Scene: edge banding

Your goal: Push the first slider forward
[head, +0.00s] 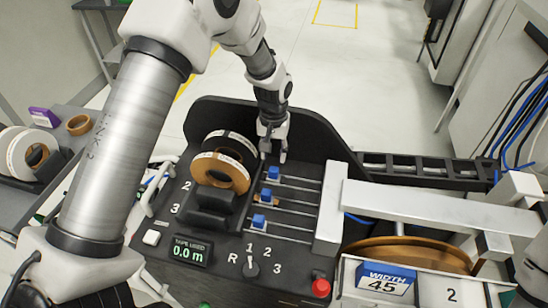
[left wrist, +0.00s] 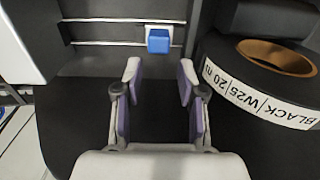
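Several blue sliders sit on thin rails on the black machine panel. The farthest blue slider (head: 273,172) is nearest my left gripper; the middle one (head: 265,194) and the near one (head: 258,220) are closer to the panel's front. My left gripper (head: 273,148) points down just beyond the farthest slider. In the left wrist view my left gripper (left wrist: 158,75) is open and empty, its fingers apart. The farthest slider (left wrist: 158,40) shows ahead of the fingertips, roughly centred between them, with a visible gap. My right gripper is not in view.
Tape reels (head: 221,172) stand left of the sliders; a black tape reel (left wrist: 270,75) lies close right of my left gripper in the wrist view. A white beam (head: 331,208) borders the rails on the right. A display (head: 188,252) and red button (head: 320,288) are in front.

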